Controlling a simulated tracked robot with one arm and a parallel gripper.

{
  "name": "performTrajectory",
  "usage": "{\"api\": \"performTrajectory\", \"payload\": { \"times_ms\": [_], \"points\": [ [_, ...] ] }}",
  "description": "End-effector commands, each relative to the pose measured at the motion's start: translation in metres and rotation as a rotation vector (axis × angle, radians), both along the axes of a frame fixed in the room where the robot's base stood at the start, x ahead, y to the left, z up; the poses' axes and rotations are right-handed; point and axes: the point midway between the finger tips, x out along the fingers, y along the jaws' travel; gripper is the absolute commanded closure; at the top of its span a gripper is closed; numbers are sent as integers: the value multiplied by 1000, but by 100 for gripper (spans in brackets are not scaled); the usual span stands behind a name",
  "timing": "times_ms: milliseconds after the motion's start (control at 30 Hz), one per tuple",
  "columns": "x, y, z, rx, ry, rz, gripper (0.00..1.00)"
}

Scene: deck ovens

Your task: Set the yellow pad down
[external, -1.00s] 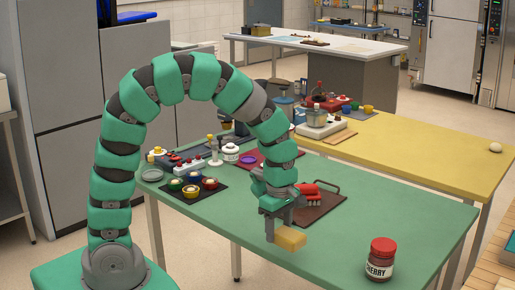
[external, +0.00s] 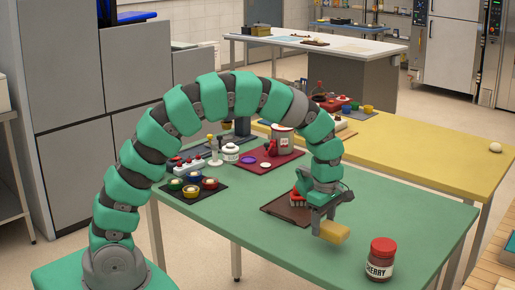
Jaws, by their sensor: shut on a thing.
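The yellow pad (external: 334,232) is a small block at the end of my gripper (external: 323,225). My gripper is shut on it, with the fingers partly hidden behind the pad. The pad is over the front part of the green table (external: 225,222), left of the cherry jar (external: 380,260). I cannot tell for sure whether the pad touches the table or hangs a little above it.
A dark tray (external: 283,208) with a red item (external: 298,194) lies just behind my gripper. The green table is bare at front left and to the right.

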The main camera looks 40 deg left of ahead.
Motion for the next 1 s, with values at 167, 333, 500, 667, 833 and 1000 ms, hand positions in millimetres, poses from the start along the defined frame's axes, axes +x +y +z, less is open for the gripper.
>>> {"api": "performTrajectory", "payload": {
  "times_ms": [167, 333, 500, 667, 833, 1000],
  "points": [
    [12, -6, -3, 1, 3, 0, 68],
    [17, -9, -2, 0, 2, 0, 68],
    [17, -10, -23, 2, 4, -1, 68],
    [17, -10, -39, 3, 5, 0, 68],
    [18, -10, -38, 2, 3, 0, 68],
    [18, -10, -39, 1, 3, 0, 38]
  ]
}}
